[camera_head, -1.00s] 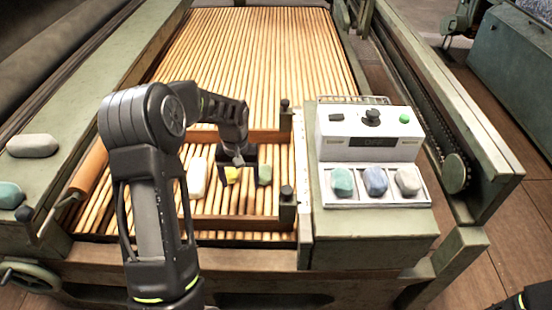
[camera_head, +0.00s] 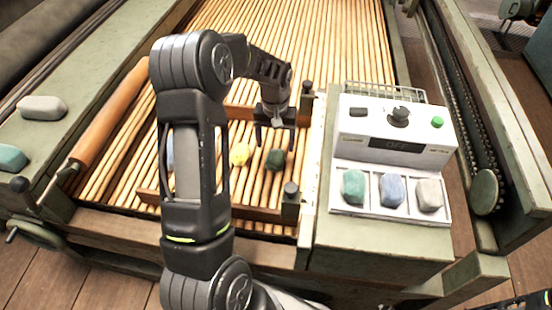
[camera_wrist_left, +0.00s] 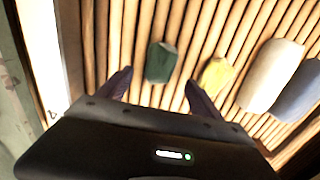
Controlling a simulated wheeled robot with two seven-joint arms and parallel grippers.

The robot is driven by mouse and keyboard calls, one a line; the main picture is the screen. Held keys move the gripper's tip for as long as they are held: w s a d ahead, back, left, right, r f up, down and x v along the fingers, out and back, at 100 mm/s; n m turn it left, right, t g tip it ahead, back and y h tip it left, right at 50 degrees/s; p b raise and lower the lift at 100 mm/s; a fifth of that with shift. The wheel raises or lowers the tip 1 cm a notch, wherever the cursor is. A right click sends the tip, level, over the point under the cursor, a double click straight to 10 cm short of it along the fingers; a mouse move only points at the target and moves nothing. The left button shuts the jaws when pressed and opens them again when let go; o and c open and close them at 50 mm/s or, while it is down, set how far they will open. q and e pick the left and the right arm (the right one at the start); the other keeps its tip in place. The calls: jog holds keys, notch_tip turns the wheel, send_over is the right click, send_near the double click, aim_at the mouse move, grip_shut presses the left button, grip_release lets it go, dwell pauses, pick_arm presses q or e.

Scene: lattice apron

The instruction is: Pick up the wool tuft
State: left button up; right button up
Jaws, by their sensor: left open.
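Several wool tufts lie on the wooden slats inside a low wooden frame: a dark green one (camera_head: 275,159), a yellow one (camera_head: 239,154) and a blue one (camera_head: 170,155) mostly behind my arm. The left wrist view shows the green tuft (camera_wrist_left: 161,62), the yellow tuft (camera_wrist_left: 215,76), a cream one (camera_wrist_left: 271,75) and the blue one (camera_wrist_left: 300,92). I cannot tell which one the task means. My left gripper (camera_head: 274,143) is open and empty, just behind and above the green tuft. In the wrist view the green tuft lies ahead of the gap between the fingertips (camera_wrist_left: 157,86).
A white control box (camera_head: 395,135) stands to the right, with a tray (camera_head: 388,211) holding teal, blue and grey lumps. A wooden roller (camera_head: 110,118) lies to the left. Grey (camera_head: 42,107) and teal (camera_head: 9,157) lumps sit on the left rail. Slats behind the frame are clear.

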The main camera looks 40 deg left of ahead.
aim_at(275, 155)
pick_arm(q)
jog(key=shift+f, duration=0.75)
jog(key=shift+s+d+f+b, duration=0.1)
jog(key=shift+f+b, duration=0.2)
jog(key=shift+f, duration=1.05)
jog(key=shift+s+d+f+b, duration=0.1)
jog(key=shift+f+b, duration=0.15)
jog(key=shift+f, duration=1.05)
jog(key=c, duration=1.4)
